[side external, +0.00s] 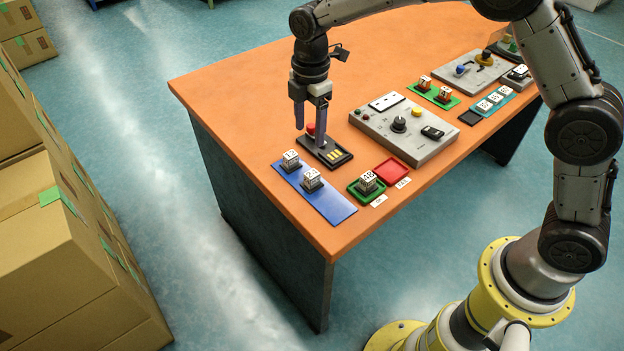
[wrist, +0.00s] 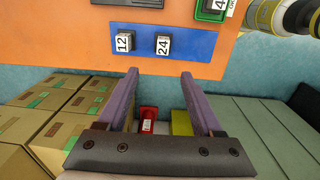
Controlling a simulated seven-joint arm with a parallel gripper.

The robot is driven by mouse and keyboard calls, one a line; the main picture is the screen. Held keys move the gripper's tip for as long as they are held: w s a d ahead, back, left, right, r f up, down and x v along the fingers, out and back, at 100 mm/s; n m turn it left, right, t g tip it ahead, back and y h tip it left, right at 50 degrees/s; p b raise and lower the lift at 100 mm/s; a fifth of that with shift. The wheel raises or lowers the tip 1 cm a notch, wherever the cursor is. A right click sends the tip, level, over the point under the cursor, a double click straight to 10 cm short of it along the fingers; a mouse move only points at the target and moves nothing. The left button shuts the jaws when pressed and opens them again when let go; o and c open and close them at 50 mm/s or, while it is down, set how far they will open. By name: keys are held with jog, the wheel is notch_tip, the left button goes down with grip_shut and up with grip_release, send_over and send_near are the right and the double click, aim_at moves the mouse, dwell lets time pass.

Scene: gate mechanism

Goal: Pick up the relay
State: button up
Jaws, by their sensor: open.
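Small grey relay blocks with white numbered tops stand on coloured pads. In the side view, two stand on the blue pad (side external: 335,208): the 12 block (side external: 291,160) and the 24 block (side external: 312,181). The wrist view also shows the 12 block (wrist: 124,42) and the 24 block (wrist: 163,45). A 48 block (side external: 368,182) stands on a green pad (side external: 353,189). The task does not say which block is the relay. My gripper (side external: 309,131) is open above a black device (side external: 340,157), behind the blue pad. In the wrist view its fingers (wrist: 159,74) hold no block.
An empty red tray (side external: 391,172) lies beside the green pad. A grey control panel (side external: 405,128) with a knob stands to the right. More blocks sit on a green pad (side external: 432,95) and a teal pad (side external: 488,108). The orange table's front edge (side external: 330,255) is close to the blue pad.

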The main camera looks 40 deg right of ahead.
send_near(312, 173)
jog(key=f, duration=0.3)
jog(key=a+f, duration=0.1)
jog(key=f, duration=0.1)
jog(key=shift+f, duration=0.1)
jog(key=shift+d+f, duration=0.25)
jog(key=shift+f, duration=1.05)
jog(key=shift+d+f, duration=0.2)
jog(key=shift+f, duration=1.15)
grip_shut()
